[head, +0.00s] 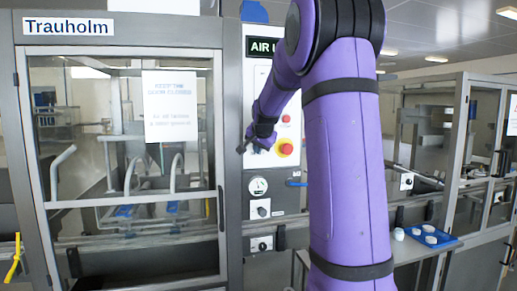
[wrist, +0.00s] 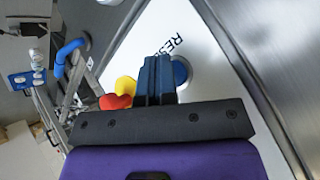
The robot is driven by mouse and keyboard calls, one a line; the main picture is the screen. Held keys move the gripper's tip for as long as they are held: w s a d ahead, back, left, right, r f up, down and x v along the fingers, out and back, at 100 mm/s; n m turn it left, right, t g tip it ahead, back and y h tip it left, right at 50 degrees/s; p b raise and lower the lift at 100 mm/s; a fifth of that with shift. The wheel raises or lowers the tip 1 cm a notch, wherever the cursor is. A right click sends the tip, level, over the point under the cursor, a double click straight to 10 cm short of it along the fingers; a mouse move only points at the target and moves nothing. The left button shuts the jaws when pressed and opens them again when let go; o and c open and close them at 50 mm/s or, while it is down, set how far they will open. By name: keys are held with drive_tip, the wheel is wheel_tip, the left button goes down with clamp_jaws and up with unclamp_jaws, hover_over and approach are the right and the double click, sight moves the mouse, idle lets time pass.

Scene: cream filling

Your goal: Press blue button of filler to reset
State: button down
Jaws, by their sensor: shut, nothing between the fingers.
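The filler's white control panel (head: 258,85) is on the machine front in the head view. In the wrist view, the blue button (wrist: 182,72) shows just right of the fingertips, beside partly covered black lettering reading "RES". It is partly hidden behind the fingers. My gripper (wrist: 155,65) is shut and empty, with its tips over the white panel close to the button's left side. I cannot tell whether they touch it. In the head view my gripper (head: 248,142) is in front of the panel's left part, and I cannot make out the blue button there.
A red button (head: 285,118) and a red emergency stop on yellow (head: 285,148) sit right of my gripper. A gauge (head: 258,185) and knobs are below. The glazed Trauholm door (head: 190,235) stands left. A blue tray (head: 452,243) with white pots is at right.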

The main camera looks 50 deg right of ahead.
drive_tip(key=shift+s+a, duration=0.1)
drive_tip(key=shift+s, duration=0.05)
drive_tip(key=shift+s+a, duration=0.35)
drive_tip(key=shift+s, duration=0.25)
drive_tip(key=shift+s+a, duration=0.45)
drive_tip(key=shift+s, duration=0.25)
drive_tip(key=shift+s+a, duration=0.4)
drive_tip(key=shift+s, duration=0.35)
drive_tip(key=shift+s+a, duration=0.45)
drive_tip(key=shift+s, duration=0.25)
